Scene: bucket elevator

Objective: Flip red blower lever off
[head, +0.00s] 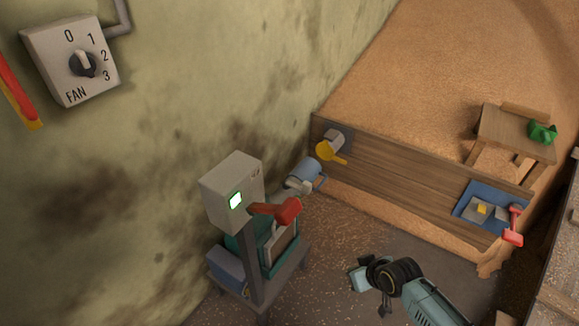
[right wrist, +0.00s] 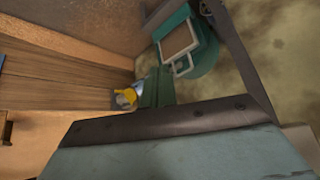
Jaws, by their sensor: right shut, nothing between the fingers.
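The red lever (head: 278,210) sticks out to the right from a grey box (head: 229,185) on a dark post. Behind and below the box stands a teal machine (head: 282,246), also in the right wrist view (right wrist: 186,46). My right gripper (head: 360,279) is to the right of and below the red lever, apart from it, shut and empty. Its fingertips are small and hard to make out. My left gripper is not in view.
A FAN dial box (head: 72,60) is on the wall. A wooden board (head: 400,180) holds a yellow lever (head: 330,151) and, on a blue plate, another red handle (head: 514,225). A small table (head: 512,140) stands behind. Floor around my right gripper looks clear.

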